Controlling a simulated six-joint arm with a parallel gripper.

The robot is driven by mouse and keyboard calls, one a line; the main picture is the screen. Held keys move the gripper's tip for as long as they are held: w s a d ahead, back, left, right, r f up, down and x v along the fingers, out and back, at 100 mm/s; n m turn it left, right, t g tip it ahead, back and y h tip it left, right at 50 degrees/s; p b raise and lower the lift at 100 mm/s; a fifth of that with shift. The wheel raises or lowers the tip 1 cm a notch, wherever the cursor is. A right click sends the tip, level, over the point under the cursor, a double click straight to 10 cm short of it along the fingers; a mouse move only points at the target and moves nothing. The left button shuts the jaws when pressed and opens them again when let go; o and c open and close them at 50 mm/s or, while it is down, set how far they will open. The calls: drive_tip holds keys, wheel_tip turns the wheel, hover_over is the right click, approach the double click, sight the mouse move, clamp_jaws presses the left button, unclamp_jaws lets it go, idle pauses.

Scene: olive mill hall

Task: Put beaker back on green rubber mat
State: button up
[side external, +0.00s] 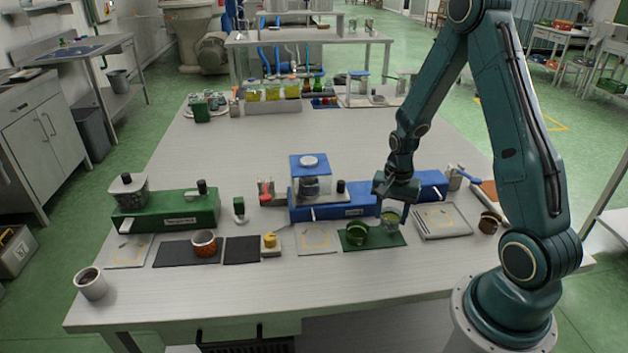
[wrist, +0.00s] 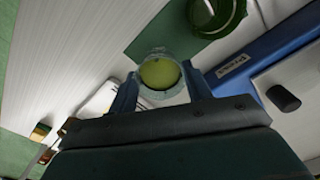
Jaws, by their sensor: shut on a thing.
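The clear beaker (side external: 391,221) holds some yellow-green liquid. My gripper (side external: 395,202) is shut on it, with one blue finger on each side in the wrist view (wrist: 161,84). The beaker (wrist: 160,72) looks upright. In the side view it appears at the right end of the green rubber mat (side external: 377,242). In the wrist view it overlaps the edge of the mat (wrist: 160,38). I cannot tell whether its base touches the mat or hangs just above it. A green cup (side external: 356,234) stands on the mat to the left of the beaker.
A blue machine (side external: 330,208) stands just behind the mat. A stack of pale sheets (side external: 441,222) and a brown jar (side external: 489,222) lie to the right. An orange cup (side external: 204,243) sits on a dark mat to the left.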

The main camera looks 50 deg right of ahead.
sight(391, 214)
drive_tip(key=shift+f, duration=1.15)
drive_tip(key=shift+f, duration=0.35)
drive_tip(key=o, duration=1.3)
drive_tip(key=shift+c, duration=0.2)
drive_tip(key=shift+r, duration=0.15)
drive_tip(key=shift+r, duration=3.35)
drive_tip(key=shift+r, duration=0.1)
